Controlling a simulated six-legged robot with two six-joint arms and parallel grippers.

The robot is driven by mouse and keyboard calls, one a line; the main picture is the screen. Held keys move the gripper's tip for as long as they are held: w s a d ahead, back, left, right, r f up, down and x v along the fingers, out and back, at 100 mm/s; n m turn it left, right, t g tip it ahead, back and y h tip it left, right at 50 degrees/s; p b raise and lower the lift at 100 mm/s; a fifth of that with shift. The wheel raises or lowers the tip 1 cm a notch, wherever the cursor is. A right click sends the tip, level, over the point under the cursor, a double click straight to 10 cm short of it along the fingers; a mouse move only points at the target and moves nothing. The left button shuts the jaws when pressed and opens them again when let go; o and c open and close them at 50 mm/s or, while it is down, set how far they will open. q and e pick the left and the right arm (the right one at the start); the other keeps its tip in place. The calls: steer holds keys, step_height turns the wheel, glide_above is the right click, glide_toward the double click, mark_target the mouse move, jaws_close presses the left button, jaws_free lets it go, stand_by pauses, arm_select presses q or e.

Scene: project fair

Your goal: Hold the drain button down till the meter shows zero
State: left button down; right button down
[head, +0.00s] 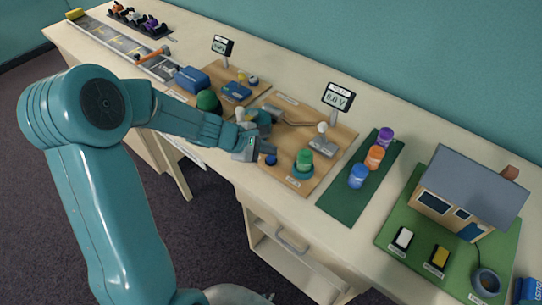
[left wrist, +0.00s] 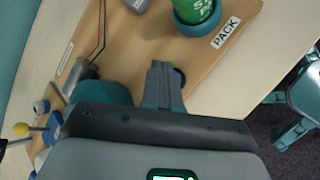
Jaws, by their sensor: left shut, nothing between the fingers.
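The meter (head: 338,97) stands at the back of the wooden board (head: 290,143); its small digits read like 6.0 V or 0.0 V, and I cannot tell which. A round blue button (head: 271,160) sits near the board's front edge. My left gripper (head: 261,156) is shut and empty, with its tips close by the button. In the left wrist view the shut fingers (left wrist: 163,78) point at the board, and a bit of dark blue (left wrist: 181,76) shows beside them. The fingers hide most of it, so I cannot tell whether they touch or press it. My right gripper is not in view.
A green pack (head: 304,160) stands in a holder beside the button, labelled PACK (left wrist: 226,32). A grey block with a white knob (head: 323,139) is behind it. A green mat (head: 345,203) with colored cans lies right. Another board (head: 248,79) with a meter is left.

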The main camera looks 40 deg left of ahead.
mark_target(268, 160)
arm_select(q)
steer(key=shift+r, duration=0.15)
step_height(268, 160, up, 5)
steer(key=p, duration=0.4)
steer(key=shift+s, duration=0.1)
stand_by(0.3)
